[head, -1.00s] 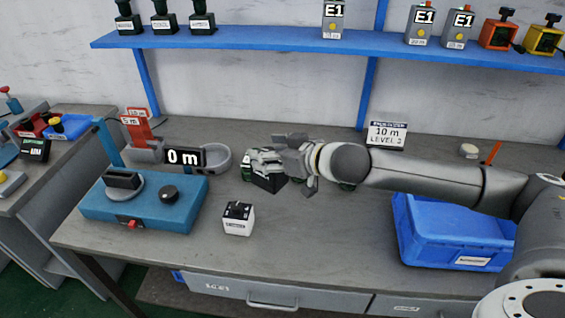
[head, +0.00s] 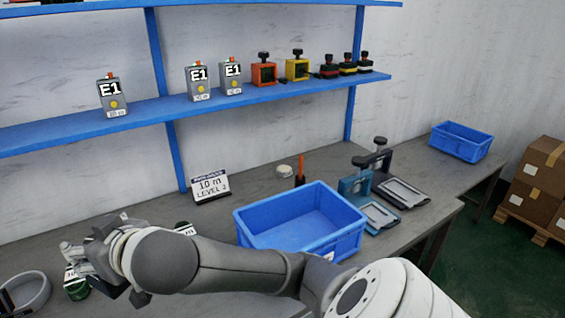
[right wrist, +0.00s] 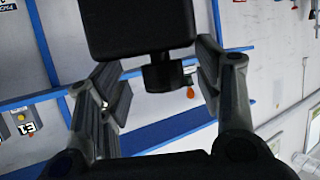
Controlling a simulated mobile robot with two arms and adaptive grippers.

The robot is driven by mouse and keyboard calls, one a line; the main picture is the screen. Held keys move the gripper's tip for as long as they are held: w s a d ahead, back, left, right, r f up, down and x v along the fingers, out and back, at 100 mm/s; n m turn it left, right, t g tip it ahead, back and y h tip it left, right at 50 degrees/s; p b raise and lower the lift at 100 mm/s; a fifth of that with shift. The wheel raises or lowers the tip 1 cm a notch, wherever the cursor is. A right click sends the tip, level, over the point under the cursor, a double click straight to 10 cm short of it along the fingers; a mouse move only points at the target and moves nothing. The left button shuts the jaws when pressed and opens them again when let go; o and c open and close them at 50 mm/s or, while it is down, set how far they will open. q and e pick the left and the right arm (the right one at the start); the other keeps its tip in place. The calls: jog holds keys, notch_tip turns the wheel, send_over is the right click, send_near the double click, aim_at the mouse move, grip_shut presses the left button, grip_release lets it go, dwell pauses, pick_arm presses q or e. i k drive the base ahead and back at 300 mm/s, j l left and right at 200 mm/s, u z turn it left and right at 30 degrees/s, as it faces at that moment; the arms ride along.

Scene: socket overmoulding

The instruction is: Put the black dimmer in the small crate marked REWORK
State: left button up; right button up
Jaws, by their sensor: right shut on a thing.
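My right gripper (head: 82,256) is at the lower left of the head view, above the workbench. In the right wrist view, its fingers (right wrist: 160,85) are shut on the black dimmer (right wrist: 137,28), a dark block with a short round knob. The arm and gripper hide the dimmer in the head view. A blue crate (head: 284,238) stands empty on the bench, right of the gripper. A smaller-looking blue crate (head: 462,153) stands on the far bench at the right. I cannot read a REWORK mark on either. My left gripper is not in view.
A "10 m LEVEL 2" sign (head: 210,186) stands behind. Clamp fixtures (head: 368,200) stand right of the larger crate. A blue shelf (head: 270,97) runs above the bench.

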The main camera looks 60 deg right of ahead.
aim_at(313, 230)
jog(key=l+z, duration=0.15)
jog(key=z, duration=0.2)
jog(key=i+l+z, duration=0.1)
jog(key=z, duration=0.25)
jog(key=i+l+z, duration=0.1)
jog(key=z, duration=0.25)
jog(key=i+l, duration=0.3)
